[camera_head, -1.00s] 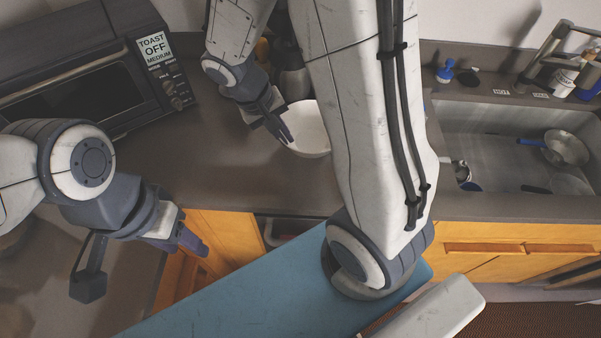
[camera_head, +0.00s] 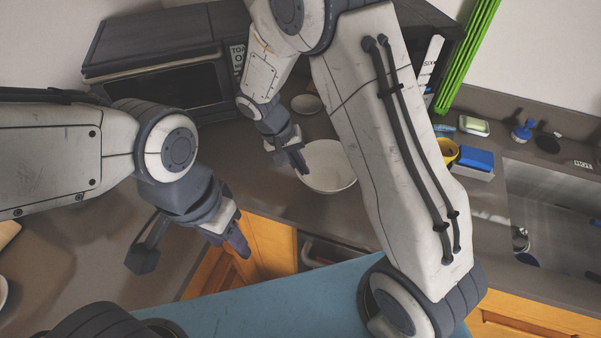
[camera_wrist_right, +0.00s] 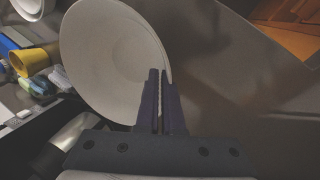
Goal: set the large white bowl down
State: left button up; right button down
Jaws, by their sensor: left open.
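The large white bowl (camera_head: 330,166) is over the counter right of the toaster oven, partly hidden by my right arm. In the right wrist view the bowl (camera_wrist_right: 108,55) fills the upper left, its inside facing the camera. My right gripper (camera_head: 296,163) is at the bowl's left rim in the head view. In the wrist view its fingers (camera_wrist_right: 161,85) are close together with the rim between them. I cannot tell whether the bowl's base touches the counter. My left gripper (camera_head: 238,243) is open and empty near the counter's front edge, away from the bowl.
A toaster oven (camera_head: 165,85) stands at the back left. A smaller white bowl (camera_head: 307,104) is behind the large one. A yellow cup (camera_head: 447,151), a blue item (camera_head: 475,159) and a soap dish (camera_head: 473,125) are to the right, before the sink (camera_head: 555,205). Counter in front of the bowl looks clear.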

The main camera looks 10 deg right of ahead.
notch_tip(320, 180, down, 3)
jog(key=shift+f+p, duration=0.2)
jog(key=shift+p, duration=0.3)
jog(key=shift+f, duration=0.2)
jog(key=shift+f, duration=0.1)
jog(key=shift+f+b, duration=0.15)
jog(key=shift+b, duration=0.15)
jog(key=c, duration=1.1)
grip_release()
jog(key=shift+o, duration=0.2)
